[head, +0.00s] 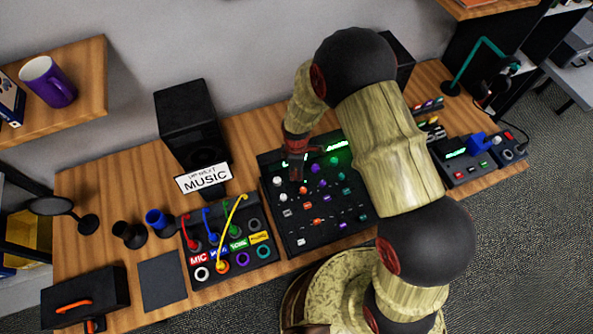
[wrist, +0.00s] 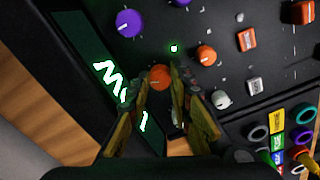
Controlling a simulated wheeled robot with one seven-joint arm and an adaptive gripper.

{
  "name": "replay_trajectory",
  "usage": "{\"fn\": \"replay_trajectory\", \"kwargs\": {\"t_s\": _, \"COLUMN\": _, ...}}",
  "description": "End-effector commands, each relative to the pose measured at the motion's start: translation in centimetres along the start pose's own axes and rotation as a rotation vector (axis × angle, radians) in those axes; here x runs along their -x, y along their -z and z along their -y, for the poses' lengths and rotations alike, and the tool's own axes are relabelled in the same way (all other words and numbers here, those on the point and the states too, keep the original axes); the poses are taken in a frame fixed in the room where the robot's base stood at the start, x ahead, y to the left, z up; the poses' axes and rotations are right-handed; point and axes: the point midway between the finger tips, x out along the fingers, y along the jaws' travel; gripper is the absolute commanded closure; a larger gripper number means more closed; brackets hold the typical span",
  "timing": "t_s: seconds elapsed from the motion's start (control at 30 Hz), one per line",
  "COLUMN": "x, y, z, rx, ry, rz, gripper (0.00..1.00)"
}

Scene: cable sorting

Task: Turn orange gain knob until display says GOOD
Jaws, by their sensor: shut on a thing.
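The black mixer (head: 345,236) lies flat on the desk with rows of coloured knobs. My gripper (head: 296,172) reaches down to its far left part. In the wrist view my gripper (wrist: 159,82) is shut on an orange knob (wrist: 160,76), one fingertip on each side. The dark display strip (wrist: 78,38) beside it shows bright white-green letters, partly hidden by a finger; I cannot read the whole word. A second orange knob (wrist: 206,55) and a purple knob (wrist: 129,23) stand nearby, untouched. A small green light (wrist: 174,48) glows near the held knob.
A cable box (head: 232,270) with labelled sockets and coloured plugs sits left of the mixer. A black speaker (head: 190,125) with a MUSIC sign (head: 204,178) stands behind. Another small device (head: 466,160) with a green display is at right. My arm passes over the mixer's right side.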

Motion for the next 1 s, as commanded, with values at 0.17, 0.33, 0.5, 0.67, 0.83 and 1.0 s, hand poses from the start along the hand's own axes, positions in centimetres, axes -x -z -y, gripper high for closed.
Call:
{"fn": "replay_trajectory", "kwargs": {"t_s": 0.17, "x": 0.03, "y": 0.01, "z": -0.01, "rx": -0.061, "ry": 0.000, "rz": 0.000, "gripper": 1.00}}
{"fn": "replay_trajectory", "kwargs": {"t_s": 0.33, "x": 0.05, "y": 0.02, "z": -0.04, "rx": -0.228, "ry": -0.001, "rz": 0.000, "gripper": 1.00}}
{"fn": "replay_trajectory", "kwargs": {"t_s": 0.5, "x": 0.06, "y": 0.03, "z": -0.06, "rx": -0.367, "ry": -0.001, "rz": -0.001, "gripper": 1.00}}
{"fn": "replay_trajectory", "kwargs": {"t_s": 0.67, "x": 0.07, "y": 0.03, "z": -0.07, "rx": -0.419, "ry": -0.001, "rz": -0.001, "gripper": 1.00}}
{"fn": "replay_trajectory", "kwargs": {"t_s": 0.83, "x": 0.07, "y": 0.04, "z": -0.07, "rx": -0.421, "ry": -0.001, "rz": -0.001, "gripper": 1.00}}
{"fn": "replay_trajectory", "kwargs": {"t_s": 1.0, "x": 0.07, "y": 0.04, "z": -0.07, "rx": -0.420, "ry": -0.001, "rz": -0.001, "gripper": 0.75}}
